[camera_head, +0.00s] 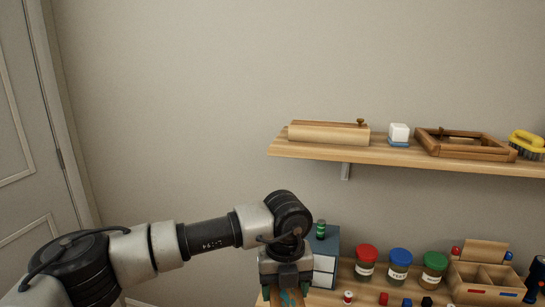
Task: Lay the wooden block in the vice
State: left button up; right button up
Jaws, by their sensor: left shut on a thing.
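My left gripper (289,287) comes down at the bottom edge of the view, over the wooden desk top. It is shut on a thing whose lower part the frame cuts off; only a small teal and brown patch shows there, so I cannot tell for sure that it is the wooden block. I cannot make out the vice. My right gripper is not in view.
A blue-grey drawer box (329,245) stands close behind and right of the gripper. Jars with red (366,262), blue (400,264) and green (434,268) lids and a wooden organiser (487,283) stand further right. A wall shelf (400,155) holds several items above.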

pick_arm(q)
jog(key=shift+s+a+r+m, duration=0.15)
jog(key=shift+s+a+m, duration=0.55)
jog(key=shift+a+m, duration=0.5)
jog(key=shift+m, duration=0.2)
jog(key=shift+a+f+m, duration=0.25)
jog(key=shift+m, duration=0.25)
jog(key=s+a+f+m, duration=0.1)
jog(key=s+a+m, duration=0.4)
jog(key=a+m, duration=0.4)
jog(key=s+a+f+m, duration=0.2)
jog(key=s+a+m, duration=0.3)
jog(key=m, duration=1.9)
jog(key=a, duration=0.4)
jog(key=shift+a+f, duration=0.2)
jog(key=shift+a, duration=0.15)
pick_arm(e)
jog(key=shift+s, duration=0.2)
pick_arm(q)
jog(key=shift+d, duration=0.1)
